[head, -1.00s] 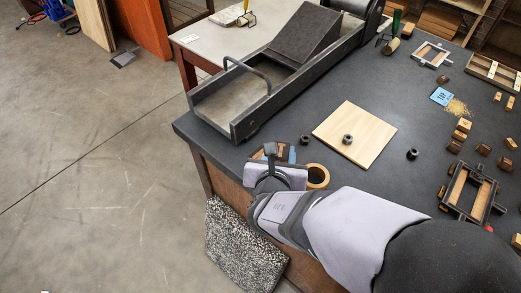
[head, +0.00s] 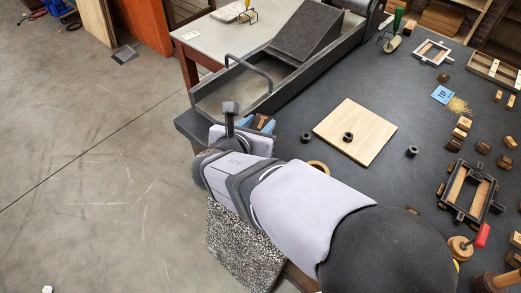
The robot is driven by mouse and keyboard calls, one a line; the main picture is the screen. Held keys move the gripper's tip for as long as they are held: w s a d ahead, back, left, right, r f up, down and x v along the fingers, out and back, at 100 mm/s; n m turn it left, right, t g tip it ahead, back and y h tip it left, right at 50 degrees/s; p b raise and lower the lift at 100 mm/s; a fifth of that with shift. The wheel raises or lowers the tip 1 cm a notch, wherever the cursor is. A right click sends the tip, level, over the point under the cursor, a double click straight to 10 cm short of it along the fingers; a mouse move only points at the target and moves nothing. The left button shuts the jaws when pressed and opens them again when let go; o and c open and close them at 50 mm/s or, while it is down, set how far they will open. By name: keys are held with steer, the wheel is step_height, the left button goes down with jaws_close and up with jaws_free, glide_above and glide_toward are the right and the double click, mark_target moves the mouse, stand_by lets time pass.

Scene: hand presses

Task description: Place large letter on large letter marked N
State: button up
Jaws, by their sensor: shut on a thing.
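My gripper (head: 259,124) is over the near left corner of the dark table, close to the press bed. It is shut on a brown wooden block, apparently a large letter (head: 262,121), mostly hidden by the gripper and arm. A blue patch shows beside the block. Several wooden letter blocks stand on the right of the table, such as one light block (head: 464,123) and one darker block (head: 483,147). Their marks are too small to read, so I cannot tell which is marked N.
The press bed (head: 237,89) with its wire handle runs along the table's back left. A pale wooden board (head: 372,146) with a dark nut lies mid-table. A framed chase (head: 470,188) lies at right. A tan ring (head: 318,166) is partly behind my arm.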

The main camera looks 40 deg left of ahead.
steer(key=shift+f+p, duration=0.45)
steer(key=shift+f, duration=4.45)
steer(key=shift+f, duration=0.15)
steer(key=o, duration=1)
